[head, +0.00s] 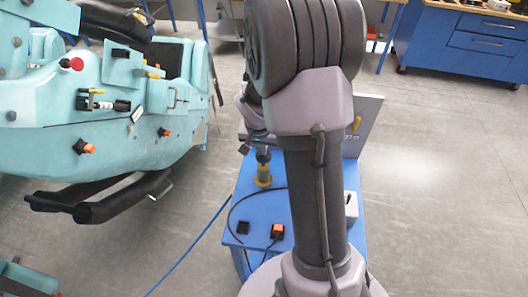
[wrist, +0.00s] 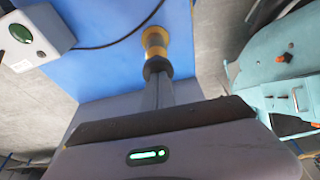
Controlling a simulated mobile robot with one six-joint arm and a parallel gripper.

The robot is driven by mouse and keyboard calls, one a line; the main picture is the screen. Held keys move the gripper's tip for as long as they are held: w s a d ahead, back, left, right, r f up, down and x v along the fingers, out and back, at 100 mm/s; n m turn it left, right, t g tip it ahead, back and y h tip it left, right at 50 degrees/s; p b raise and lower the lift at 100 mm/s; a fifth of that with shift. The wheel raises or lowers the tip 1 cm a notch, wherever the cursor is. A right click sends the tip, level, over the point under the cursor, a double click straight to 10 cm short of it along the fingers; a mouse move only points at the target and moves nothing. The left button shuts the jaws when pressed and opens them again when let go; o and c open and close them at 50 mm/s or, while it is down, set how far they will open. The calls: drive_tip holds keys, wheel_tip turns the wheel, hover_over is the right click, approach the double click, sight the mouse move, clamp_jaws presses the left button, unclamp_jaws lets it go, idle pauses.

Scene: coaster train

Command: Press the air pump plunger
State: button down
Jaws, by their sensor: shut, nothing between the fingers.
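The air pump, a yellow cylinder (head: 263,176) with a dark top, stands upright on a blue cart (head: 268,207). In the wrist view its yellow body (wrist: 154,40) shows beyond a round black plunger knob (wrist: 157,67). My gripper (wrist: 158,82) is shut and empty, its grey fingers pointing down at the knob. The fingertips overlap the knob in the wrist view; I cannot tell whether they touch it or hover just above. In the head view my arm hides part of the cart.
A teal coaster car (head: 100,120) with several knobs and levers stands at the left. A white box with a green button (wrist: 22,38) sits on the cart. An orange switch (head: 278,231) and black cables lie near the cart's front. Open floor (head: 440,180) is at the right.

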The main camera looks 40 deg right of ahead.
drive_tip(key=p+v, duration=0.1)
drive_tip(key=v, duration=1)
drive_tip(key=shift+w+d, duration=0.1)
drive_tip(key=shift+d, duration=0.05)
